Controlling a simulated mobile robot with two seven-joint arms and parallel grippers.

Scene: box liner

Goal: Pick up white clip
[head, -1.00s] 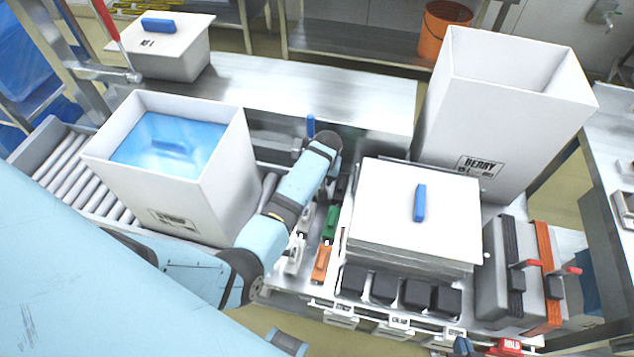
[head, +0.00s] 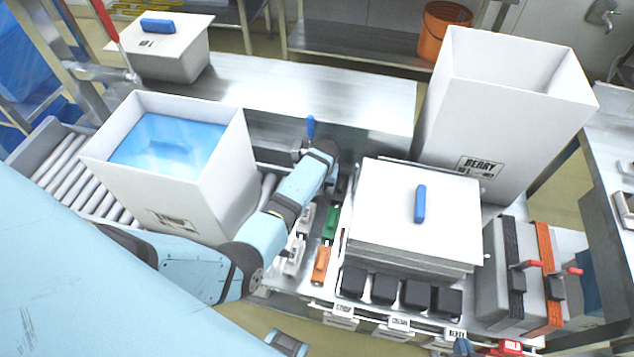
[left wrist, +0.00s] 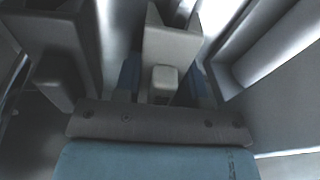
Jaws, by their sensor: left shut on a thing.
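In the left wrist view, a pale white clip (left wrist: 170,50) stands between the blue fingertips of my left gripper (left wrist: 165,88), which is shut on it. In the head view my left arm reaches over the clip rack, and its fingers are hidden. White clips (head: 305,218) show beside the arm, next to a green clip (head: 330,224) and an orange clip (head: 320,265). My right gripper (head: 287,343) shows only in part at the bottom edge; its jaws cannot be made out.
A white box with a blue liner (head: 222,160) stands on rollers left of the arm. A lidded container (head: 385,200) and several black blocks (head: 384,290) are close on the right. A tall white box (head: 480,130) stands behind.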

